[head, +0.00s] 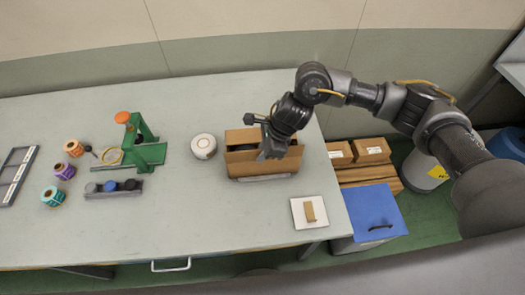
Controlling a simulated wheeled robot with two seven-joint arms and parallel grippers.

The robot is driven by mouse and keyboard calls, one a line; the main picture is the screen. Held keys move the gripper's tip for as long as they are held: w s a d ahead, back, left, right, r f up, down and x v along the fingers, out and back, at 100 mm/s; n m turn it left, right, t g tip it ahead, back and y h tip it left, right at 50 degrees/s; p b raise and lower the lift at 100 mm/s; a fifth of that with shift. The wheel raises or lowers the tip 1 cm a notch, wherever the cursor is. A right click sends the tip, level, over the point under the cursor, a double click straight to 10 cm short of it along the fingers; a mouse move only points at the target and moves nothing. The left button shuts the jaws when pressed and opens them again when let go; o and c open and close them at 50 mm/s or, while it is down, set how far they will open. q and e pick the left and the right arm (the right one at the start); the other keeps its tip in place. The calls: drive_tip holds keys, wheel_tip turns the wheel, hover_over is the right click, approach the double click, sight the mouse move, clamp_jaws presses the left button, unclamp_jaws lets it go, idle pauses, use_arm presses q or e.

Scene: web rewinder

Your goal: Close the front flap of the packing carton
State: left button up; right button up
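The packing carton (286,164) is a brown box standing on the table right of its middle. Its top looks at least partly open, with a dark inside showing on the left. A pale strip runs along the base of its front side; I cannot tell whether it is part of the front flap. My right gripper (267,154) points down over the carton's middle and hides part of its opening and front edge. I cannot tell whether it touches the carton, or whether its fingers are open or shut. My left gripper is not in view.
A white round roll (203,146) stands just left of the carton. A white square plate (309,212) with a small brown piece lies at front right. A green rewinder (146,152) and several coloured rolls stand further left. The table's front middle is clear.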

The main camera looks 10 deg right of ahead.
clamp_jaws()
drive_tip(key=shift+w+f+m+g+b, duration=0.1)
drive_tip(key=shift+w+m+g+b, duration=0.25)
drive_tip(key=shift+g+b, duration=1.1)
drive_tip(key=shift+w+f+m+g+b, duration=0.15)
drive_tip(key=shift+w+g+b, duration=0.55)
drive_tip(key=shift+b, duration=1.35)
drive_tip(key=shift+w+f+m+g+b, duration=0.1)
drive_tip(key=shift+w+m+g+b, duration=0.25)
drive_tip(key=shift+g+b, duration=1.1)
drive_tip(key=shift+b, duration=0.4)
drive_tip(key=shift+o, duration=1.5)
unclamp_jaws()
drive_tip(key=shift+r, duration=0.1)
